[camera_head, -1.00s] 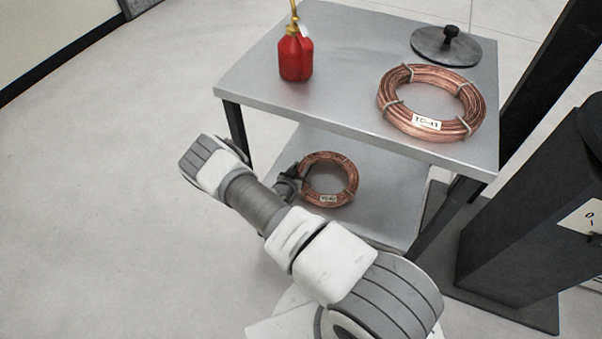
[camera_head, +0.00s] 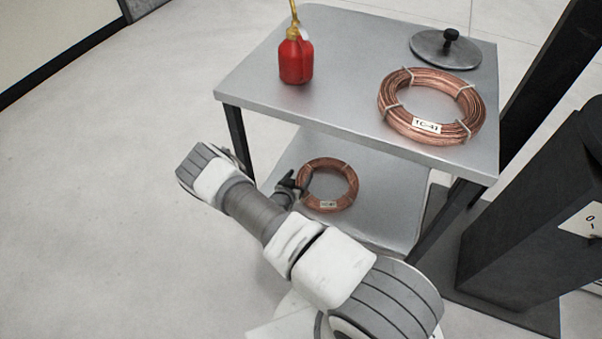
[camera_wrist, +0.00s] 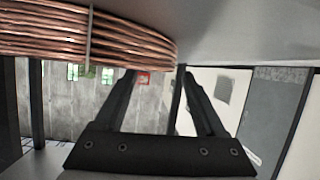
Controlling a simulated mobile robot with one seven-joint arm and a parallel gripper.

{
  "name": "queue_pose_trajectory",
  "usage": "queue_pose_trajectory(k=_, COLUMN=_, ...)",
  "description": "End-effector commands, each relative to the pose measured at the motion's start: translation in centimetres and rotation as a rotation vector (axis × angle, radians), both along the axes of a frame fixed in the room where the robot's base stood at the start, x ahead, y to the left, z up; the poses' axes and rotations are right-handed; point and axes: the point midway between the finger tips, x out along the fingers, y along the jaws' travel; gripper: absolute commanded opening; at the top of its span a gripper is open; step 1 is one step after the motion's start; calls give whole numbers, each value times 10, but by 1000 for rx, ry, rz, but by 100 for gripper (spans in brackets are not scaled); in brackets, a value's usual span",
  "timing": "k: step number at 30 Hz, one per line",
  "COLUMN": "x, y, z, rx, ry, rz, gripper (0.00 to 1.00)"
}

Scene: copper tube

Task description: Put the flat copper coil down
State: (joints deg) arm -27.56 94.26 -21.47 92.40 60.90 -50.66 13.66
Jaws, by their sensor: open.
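A smaller copper coil (camera_head: 351,187) with a white tag lies flat on the lower shelf of the metal cart. My gripper (camera_head: 303,183) is at the coil's left side, its dark fingers close to the rim. In the wrist view, my gripper (camera_wrist: 160,75) is open, with nothing between its two fingers. The side of the copper coil (camera_wrist: 60,35) fills the upper left there, beside the fingers. I cannot tell whether a finger still touches it. A larger tagged copper coil (camera_head: 392,112) lies on the cart's top shelf.
The cart's top shelf (camera_head: 340,60) overhangs the back of the lower shelf (camera_head: 385,215). A red can (camera_head: 295,62) and a grey disc with a black knob (camera_head: 445,50) stand on top. A dark column (camera_head: 525,215) is at the right. Floor at the left is clear.

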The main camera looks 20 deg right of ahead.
Motion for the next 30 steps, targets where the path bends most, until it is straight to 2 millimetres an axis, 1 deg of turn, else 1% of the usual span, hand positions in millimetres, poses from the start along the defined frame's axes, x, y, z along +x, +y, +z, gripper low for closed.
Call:
queue_pose_trajectory(k=1, x=-7, y=7, z=9, rx=1, ry=2, rz=2, gripper=72)
queue_pose_trajectory(k=3, x=-18, y=17, z=15, rx=0, ry=3, rz=2, gripper=72)
queue_pose_trajectory(k=9, x=-47, y=43, z=30, rx=0, ry=1, rz=1, gripper=72)
queue_pose_trajectory(k=13, x=-60, y=54, z=36, rx=0, ry=0, rz=1, gripper=72)
queue_pose_trajectory(k=19, x=-68, y=62, z=39, rx=0, ry=0, rz=1, gripper=72)
queue_pose_trajectory(k=30, x=-68, y=62, z=39, rx=-1, ry=-1, rz=0, gripper=72)
